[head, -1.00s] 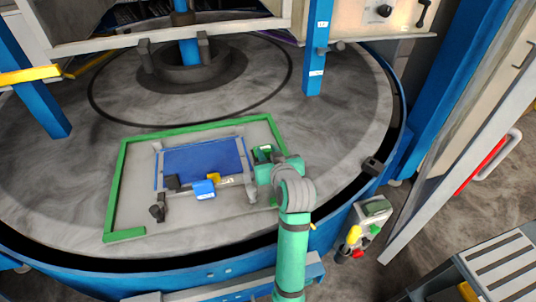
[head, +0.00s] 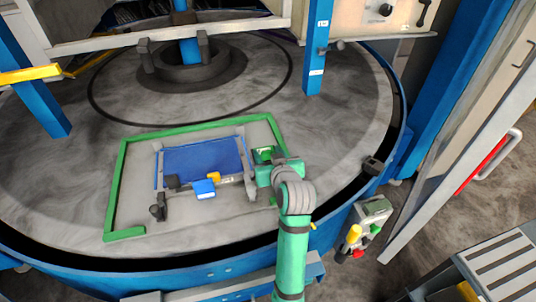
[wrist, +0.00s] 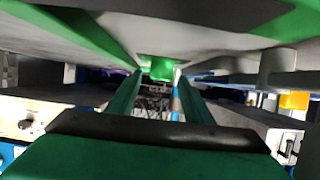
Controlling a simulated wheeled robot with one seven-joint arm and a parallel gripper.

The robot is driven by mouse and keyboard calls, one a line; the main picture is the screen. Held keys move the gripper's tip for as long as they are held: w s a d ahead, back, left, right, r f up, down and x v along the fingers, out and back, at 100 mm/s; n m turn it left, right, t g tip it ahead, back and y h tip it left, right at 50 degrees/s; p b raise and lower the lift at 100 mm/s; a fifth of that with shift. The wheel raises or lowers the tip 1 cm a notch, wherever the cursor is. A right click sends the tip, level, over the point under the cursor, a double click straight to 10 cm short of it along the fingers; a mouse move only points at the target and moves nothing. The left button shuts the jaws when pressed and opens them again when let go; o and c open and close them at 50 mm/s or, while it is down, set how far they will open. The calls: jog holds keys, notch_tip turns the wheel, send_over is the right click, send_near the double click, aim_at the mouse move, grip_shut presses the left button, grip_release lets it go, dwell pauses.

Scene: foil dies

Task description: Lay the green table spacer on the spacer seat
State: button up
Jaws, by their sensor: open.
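A small green block (head: 263,154), which looks like the table spacer, stands at the right side of the grey plate, just beyond my gripper. In the wrist view a green block (wrist: 161,70) shows in the gap ahead, between the far ends of the two fingers. My gripper (wrist: 160,92) is open, with a finger at each side and nothing visibly clamped. In the head view my gripper (head: 265,174) is low over the plate, its fingers partly hidden by the wrist. I cannot tell which part is the spacer seat.
A green border (head: 118,185) edges the grey plate. A blue panel (head: 203,158) lies inside it, with a yellow block (head: 213,177), a blue block (head: 204,189) and dark posts nearby. A blue upright (head: 317,60) stands behind.

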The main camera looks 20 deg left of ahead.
jog(key=v, duration=1.1)
jog(key=shift+s+d+r, duration=0.1)
jog(key=shift+s+d, duration=0.1)
jog(key=shift+s, duration=0.1)
